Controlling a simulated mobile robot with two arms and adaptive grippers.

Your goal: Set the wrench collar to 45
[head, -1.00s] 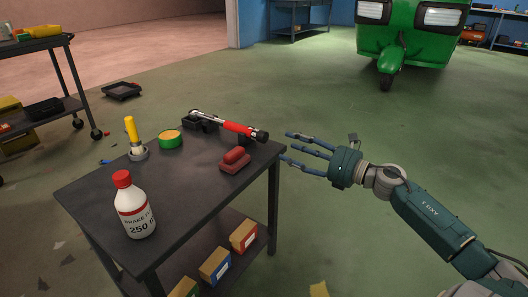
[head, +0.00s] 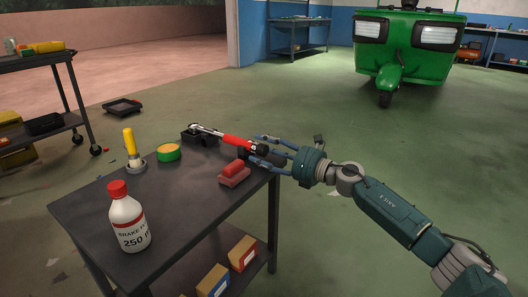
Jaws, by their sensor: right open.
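The torque wrench (head: 228,138) lies at the far right of the dark table, propped on dark supports (head: 199,136). It has a silver shaft, a red grip and a black end at the right. Any number on its collar is too small to read. My right gripper (head: 262,147) comes in from the right, its fingers open at the black end of the wrench, partly hiding it. I cannot tell whether the fingers touch it. My left gripper is not in view.
On the table (head: 180,215) stand a brake fluid bottle (head: 128,218), a yellow-handled tool (head: 131,152), a green tin (head: 167,152) and a red block-like item (head: 234,173). Boxes (head: 242,253) sit on the lower shelf. A green rickshaw (head: 405,50) stands behind on open floor.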

